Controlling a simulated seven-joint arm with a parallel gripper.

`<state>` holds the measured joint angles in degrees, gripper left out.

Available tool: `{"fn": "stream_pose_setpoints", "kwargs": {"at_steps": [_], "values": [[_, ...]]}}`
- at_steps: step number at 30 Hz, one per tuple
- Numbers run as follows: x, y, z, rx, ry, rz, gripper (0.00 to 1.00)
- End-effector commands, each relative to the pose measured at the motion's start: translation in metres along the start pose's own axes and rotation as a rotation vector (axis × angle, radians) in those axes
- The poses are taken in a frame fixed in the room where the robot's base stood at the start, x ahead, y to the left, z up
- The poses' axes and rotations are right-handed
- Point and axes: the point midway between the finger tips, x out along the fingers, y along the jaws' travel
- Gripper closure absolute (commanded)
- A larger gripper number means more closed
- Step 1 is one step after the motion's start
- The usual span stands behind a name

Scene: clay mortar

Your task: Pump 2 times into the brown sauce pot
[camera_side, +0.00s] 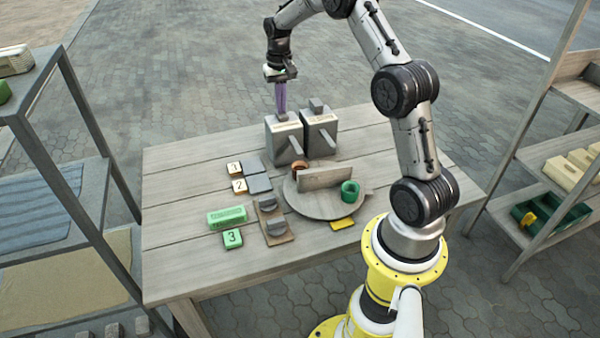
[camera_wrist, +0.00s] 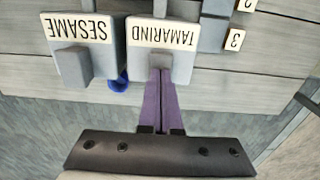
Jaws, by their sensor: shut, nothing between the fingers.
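Two grey pump dispensers stand side by side at the back of the table. The left one (camera_side: 284,143) reads TAMARIND (camera_wrist: 160,37) in the wrist view; the other (camera_side: 320,132) reads SESAME (camera_wrist: 85,35). My gripper (camera_side: 282,110) points down just above the TAMARIND dispenser's top knob. Its purple fingers (camera_wrist: 161,75) are shut and empty; whether they touch the knob is unclear. The brown sauce pot (camera_side: 299,168) sits near the TAMARIND spout, partly hidden by an upright grey board (camera_side: 325,179) on a round tray (camera_side: 313,207). A green pot (camera_side: 350,191) is on the tray's right.
Numbered tiles (camera_side: 235,169), grey blocks (camera_side: 260,184) and a green block (camera_side: 227,216) lie to the left. A small board with grey knobs (camera_side: 275,223) and a yellow tile (camera_side: 343,224) lie in front. A blue object (camera_wrist: 118,84) shows behind the dispensers. Shelves flank the table.

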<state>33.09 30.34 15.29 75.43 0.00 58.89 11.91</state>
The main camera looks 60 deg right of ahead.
Motion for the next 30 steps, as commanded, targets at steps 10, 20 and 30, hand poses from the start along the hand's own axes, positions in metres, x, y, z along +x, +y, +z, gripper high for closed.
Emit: {"fn": "stream_pose_setpoints", "kwargs": {"at_steps": [10, 20, 30], "values": [[-0.005, 0.0, 0.001, 0.0, -0.003, 0.001, 1.0], [-0.024, 0.0, 0.0, 0.0, -0.001, 0.0, 1.0], [-0.031, 0.0, 0.0, 0.0, -0.002, 0.0, 1.0]]}}
